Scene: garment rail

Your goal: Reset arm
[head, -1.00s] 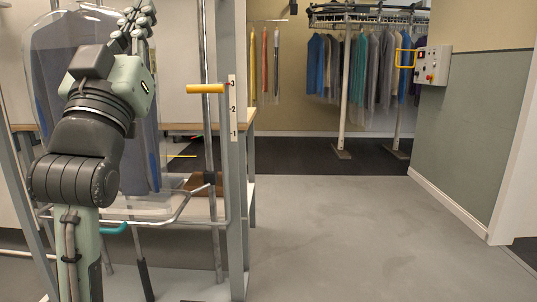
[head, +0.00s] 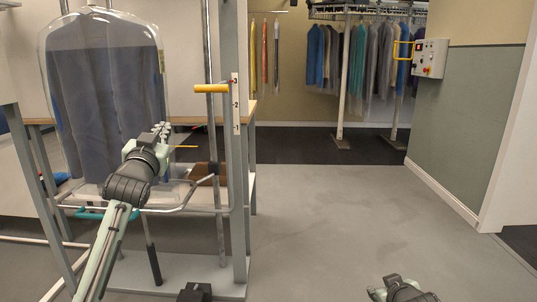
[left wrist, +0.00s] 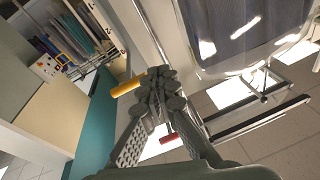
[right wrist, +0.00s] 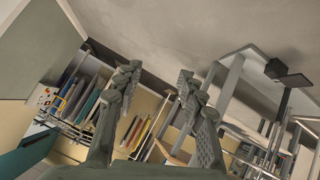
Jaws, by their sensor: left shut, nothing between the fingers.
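A dark garment in a clear plastic cover (head: 95,100) hangs at the left in the head view. It also shows in the left wrist view (left wrist: 245,35). My left gripper (head: 163,130) is in front of the cover's right edge in the head view; I cannot tell whether they touch. In the left wrist view its fingers (left wrist: 160,85) meet with nothing between them. In the right wrist view my right gripper (right wrist: 158,75) has its fingers apart and nothing between them. Part of my right arm shows at the bottom right of the head view; its fingers are not clear there.
A metal frame (head: 240,180) with a yellow handle (head: 211,89) stands right of my left gripper. A teal handle (head: 92,213) is low at the left. A rail of covered clothes (head: 365,62) and a control box (head: 430,58) are farther back. The floor (head: 340,215) at centre right is clear.

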